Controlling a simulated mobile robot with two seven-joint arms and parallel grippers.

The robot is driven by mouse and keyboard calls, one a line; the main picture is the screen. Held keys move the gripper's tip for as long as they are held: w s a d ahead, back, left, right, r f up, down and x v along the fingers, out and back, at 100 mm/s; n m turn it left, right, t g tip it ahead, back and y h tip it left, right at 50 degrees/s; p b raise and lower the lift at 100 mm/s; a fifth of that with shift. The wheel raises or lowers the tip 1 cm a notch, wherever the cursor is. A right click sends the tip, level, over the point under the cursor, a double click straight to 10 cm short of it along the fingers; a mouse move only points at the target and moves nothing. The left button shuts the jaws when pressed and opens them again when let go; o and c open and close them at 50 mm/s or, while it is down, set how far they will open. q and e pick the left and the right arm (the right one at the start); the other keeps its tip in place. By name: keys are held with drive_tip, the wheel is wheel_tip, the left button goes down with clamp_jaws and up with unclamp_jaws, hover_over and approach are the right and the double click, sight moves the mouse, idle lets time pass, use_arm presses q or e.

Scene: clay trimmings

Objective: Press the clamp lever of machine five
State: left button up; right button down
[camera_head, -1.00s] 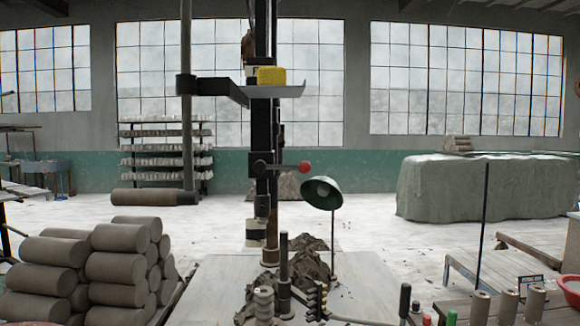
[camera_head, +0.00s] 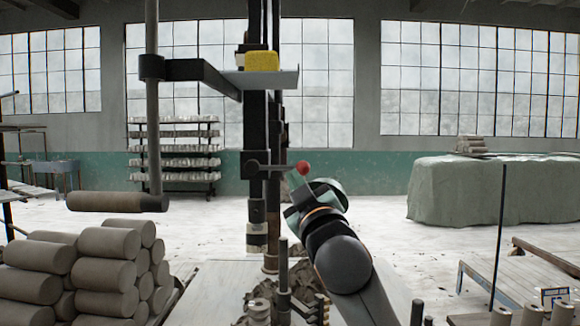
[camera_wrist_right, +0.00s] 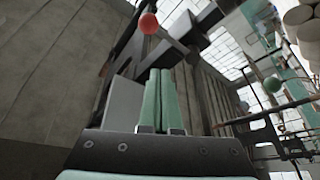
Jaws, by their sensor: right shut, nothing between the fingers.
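The clamp lever is a dark horizontal bar with a red ball knob (camera_head: 302,168), on the dark upright column (camera_head: 256,140) in the middle of the head view. The red knob also shows in the right wrist view (camera_wrist_right: 148,23), above and beyond my fingertips. My right gripper (camera_head: 300,196) is just below the knob in the head view. In the right wrist view its two green fingers (camera_wrist_right: 160,72) lie together, shut and empty, with a visible gap to the knob. No label marking machine five is readable. My left gripper is not in view.
A yellow block (camera_head: 262,61) sits on a thin shelf on the column. Stacked clay cylinders (camera_head: 100,270) stand at lower left. A covered heap (camera_head: 490,190) is at right.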

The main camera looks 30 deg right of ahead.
drive_tip(key=shift+s+d+r+h, duration=0.15)
drive_tip(key=shift+s+r+h, duration=0.05)
drive_tip(key=shift+r, duration=0.4)
drive_tip(key=shift+s+d+r+h, duration=0.1)
drive_tip(key=shift+s+r+h, duration=0.1)
drive_tip(key=shift+r, duration=0.4)
drive_tip(key=shift+w, duration=0.15)
wheel_tip(320, 180, up, 4)
drive_tip(key=p, duration=0.3)
hover_over(280, 168)
drive_tip(key=s, duration=0.3)
drive_tip(key=f, duration=0.1)
drive_tip(key=d+f, duration=0.2)
drive_tip(key=shift+s+d+f, duration=0.1)
drive_tip(key=shift+s+f, duration=0.3)
drive_tip(key=shift+d+f+m, duration=0.1)
drive_tip(key=shift+m, duration=0.2)
